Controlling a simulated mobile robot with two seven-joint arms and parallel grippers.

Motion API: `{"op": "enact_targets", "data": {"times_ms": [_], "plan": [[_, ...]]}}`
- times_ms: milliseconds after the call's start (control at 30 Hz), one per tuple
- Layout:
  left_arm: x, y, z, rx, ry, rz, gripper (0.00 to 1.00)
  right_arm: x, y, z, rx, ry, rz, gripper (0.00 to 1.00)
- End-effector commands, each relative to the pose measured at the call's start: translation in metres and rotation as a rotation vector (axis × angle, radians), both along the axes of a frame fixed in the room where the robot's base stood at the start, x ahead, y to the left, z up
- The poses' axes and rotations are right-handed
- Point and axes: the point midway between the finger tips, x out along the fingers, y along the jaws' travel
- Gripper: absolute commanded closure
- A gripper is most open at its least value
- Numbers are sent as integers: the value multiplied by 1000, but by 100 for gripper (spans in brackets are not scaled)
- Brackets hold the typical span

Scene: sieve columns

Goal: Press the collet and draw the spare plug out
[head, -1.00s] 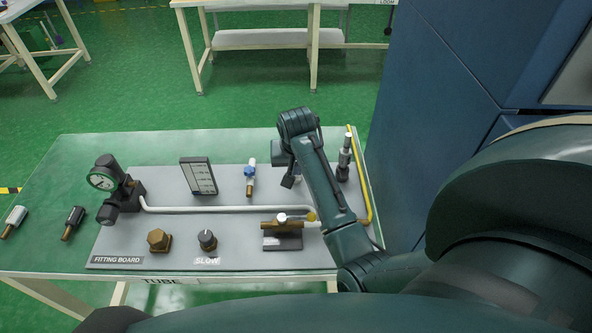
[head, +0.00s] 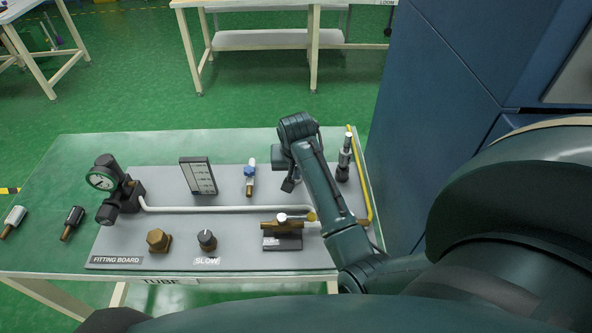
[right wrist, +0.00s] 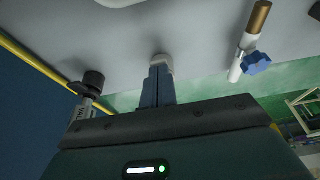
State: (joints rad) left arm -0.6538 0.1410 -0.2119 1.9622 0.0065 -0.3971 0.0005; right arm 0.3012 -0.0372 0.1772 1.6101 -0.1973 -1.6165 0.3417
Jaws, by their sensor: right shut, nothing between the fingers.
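My right gripper (head: 288,185) reaches down over the back right of the grey fitting board (head: 225,238). In the right wrist view its two fingers (right wrist: 159,72) are shut together. A small pale round piece (right wrist: 162,60) shows right at their tips; it may be a collet or plug, and I cannot tell whether they press on it. In the head view that spot is hidden behind the arm. No plug is held between the fingers. My left gripper is not in view.
A dark fitting with a silver top (head: 345,155) and a yellow tube (head: 367,190) stand close right of the gripper. A blue-handled valve (head: 250,173) is to its left. A brass fitting block (head: 282,227) lies in front. A gauge (head: 103,180) stands far left.

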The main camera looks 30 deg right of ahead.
Motion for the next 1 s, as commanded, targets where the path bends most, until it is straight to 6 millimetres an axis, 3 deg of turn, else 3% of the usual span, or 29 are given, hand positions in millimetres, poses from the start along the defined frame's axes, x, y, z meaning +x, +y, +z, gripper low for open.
{"op": "enact_targets", "data": {"times_ms": [500, 1000], "plan": [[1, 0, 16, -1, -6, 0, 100, -9, 6, 21, 1, 1, 1, 100], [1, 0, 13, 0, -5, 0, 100, -18, 11, 39, 0, 1, 0, 100]]}}
